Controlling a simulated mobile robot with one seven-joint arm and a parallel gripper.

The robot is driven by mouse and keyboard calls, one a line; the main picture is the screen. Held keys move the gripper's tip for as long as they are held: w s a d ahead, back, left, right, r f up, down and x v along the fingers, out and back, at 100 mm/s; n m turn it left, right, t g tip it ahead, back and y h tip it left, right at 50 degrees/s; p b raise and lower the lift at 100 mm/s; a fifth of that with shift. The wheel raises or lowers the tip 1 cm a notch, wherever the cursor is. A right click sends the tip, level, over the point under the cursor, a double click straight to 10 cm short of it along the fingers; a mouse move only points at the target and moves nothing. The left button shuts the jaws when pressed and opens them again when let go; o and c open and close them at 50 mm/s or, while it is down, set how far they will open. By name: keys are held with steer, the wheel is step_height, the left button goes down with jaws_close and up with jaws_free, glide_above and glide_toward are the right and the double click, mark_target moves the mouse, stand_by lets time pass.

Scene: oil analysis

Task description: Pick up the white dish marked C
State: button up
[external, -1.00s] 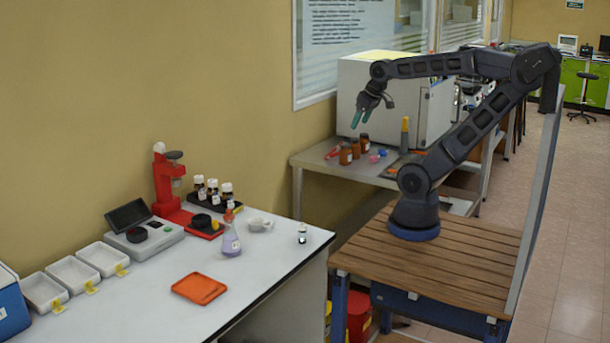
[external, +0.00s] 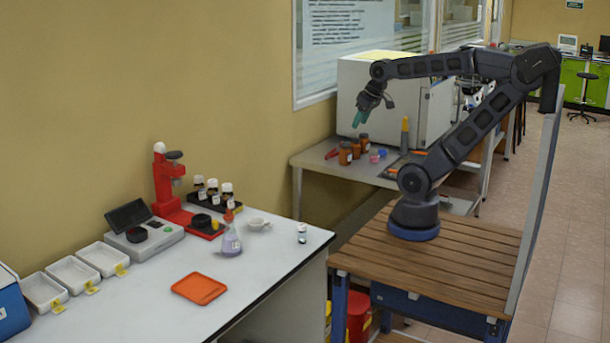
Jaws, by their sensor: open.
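Three white dishes with yellow tags stand in a row at the left of the white bench: a front one (external: 42,290), a middle one (external: 74,273) and a back one (external: 103,258). The letters on their tags are too small to read, so I cannot tell which is marked C. My gripper (external: 360,118) has teal fingers and is open and empty. It hangs in the air in front of the white cabinet, far to the right of the dishes and above them. Its fingers nearly overlap in this view.
A grey scale (external: 146,240) stands beside the back dish and a blue box (external: 12,308) beside the front one. A red stand (external: 165,185), dark bottles (external: 228,192), a flask (external: 231,242) and an orange tray (external: 199,288) share the bench. Brown jars (external: 346,153) stand below my gripper.

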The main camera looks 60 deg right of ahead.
steer(key=shift+w, duration=0.1)
steer(key=w+a+f+g, duration=0.1)
steer(key=w+a, duration=0.5)
steer(key=w, duration=0.2)
steer(key=n+g, duration=0.2)
steer(key=g, duration=0.2)
glide_above(260, 225)
steer(key=d, duration=0.2)
step_height(260, 225, down, 20)
steer(key=shift+s+a+f, duration=0.1)
steer(key=shift+f, duration=2.5)
steer(key=shift+s+f, duration=0.1)
steer(key=shift+f, duration=2.45)
steer(key=c, duration=1.1)
